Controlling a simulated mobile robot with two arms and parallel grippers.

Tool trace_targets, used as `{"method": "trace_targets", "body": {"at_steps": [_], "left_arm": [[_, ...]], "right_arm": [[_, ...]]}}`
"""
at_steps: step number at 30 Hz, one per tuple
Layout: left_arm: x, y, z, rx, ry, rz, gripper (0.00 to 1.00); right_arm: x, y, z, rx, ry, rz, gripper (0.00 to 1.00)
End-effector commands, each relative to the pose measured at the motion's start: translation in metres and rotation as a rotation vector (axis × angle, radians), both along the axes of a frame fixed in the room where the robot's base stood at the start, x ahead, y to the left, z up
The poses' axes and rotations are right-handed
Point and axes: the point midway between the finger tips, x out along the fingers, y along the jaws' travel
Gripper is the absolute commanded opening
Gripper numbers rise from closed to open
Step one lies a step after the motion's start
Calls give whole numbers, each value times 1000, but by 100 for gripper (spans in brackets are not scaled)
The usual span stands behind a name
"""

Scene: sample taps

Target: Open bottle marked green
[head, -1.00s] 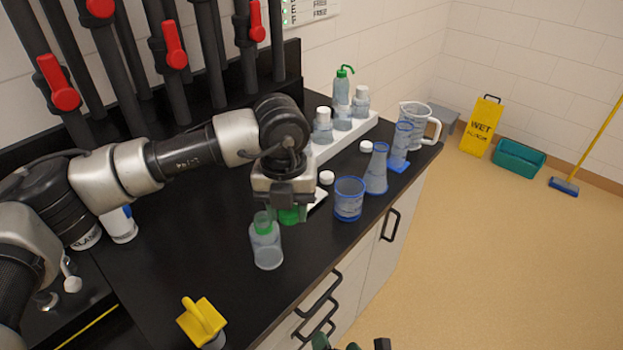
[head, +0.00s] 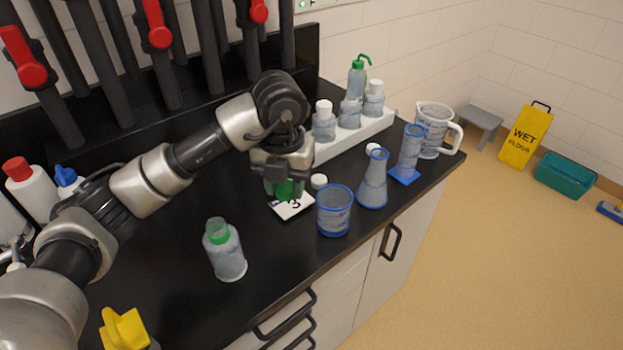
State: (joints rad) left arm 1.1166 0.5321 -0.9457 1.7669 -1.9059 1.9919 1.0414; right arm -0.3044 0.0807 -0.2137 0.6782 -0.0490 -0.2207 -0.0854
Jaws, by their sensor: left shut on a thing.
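The bottle with the green mark (head: 226,259) stands upright on the black counter, left of and nearer than my left gripper. It is clear and grey-blue, with a green neck, and no cap shows on its top. My left gripper (head: 287,182) points down and is shut on a green cap (head: 289,191), partly hidden by the fingers. The cap is at a white card (head: 292,207) with a dark figure on it; whether it touches the card I cannot tell. My right gripper is not in view.
A blue-rimmed beaker (head: 334,212), a flask (head: 373,180), a cylinder (head: 410,150) and a jug (head: 434,128) stand to the right. A white cap (head: 319,181) lies close by. A white rack (head: 352,136) holds bottles behind. A yellow object (head: 124,329) is front left.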

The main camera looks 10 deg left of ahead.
Motion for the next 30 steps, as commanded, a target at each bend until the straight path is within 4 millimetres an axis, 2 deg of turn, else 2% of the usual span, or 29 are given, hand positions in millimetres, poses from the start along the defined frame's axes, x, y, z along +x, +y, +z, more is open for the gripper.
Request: {"method": "trace_targets", "body": {"at_steps": [1,5,8,18,21,25,30], "left_arm": [[0,4,-2,3,0,6,11],[1,13,-5,5,1,14,11],[7,27,-13,8,3,19,11],[36,95,-57,8,3,18,11],[42,108,-66,6,2,15,11],[46,116,-72,7,0,13,11],[45,116,-86,5,4,12,11]], "right_arm": [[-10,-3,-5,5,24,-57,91],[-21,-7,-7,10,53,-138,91],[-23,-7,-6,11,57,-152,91],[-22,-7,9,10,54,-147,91],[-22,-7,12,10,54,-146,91],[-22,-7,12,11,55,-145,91],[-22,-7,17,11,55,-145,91]]}}
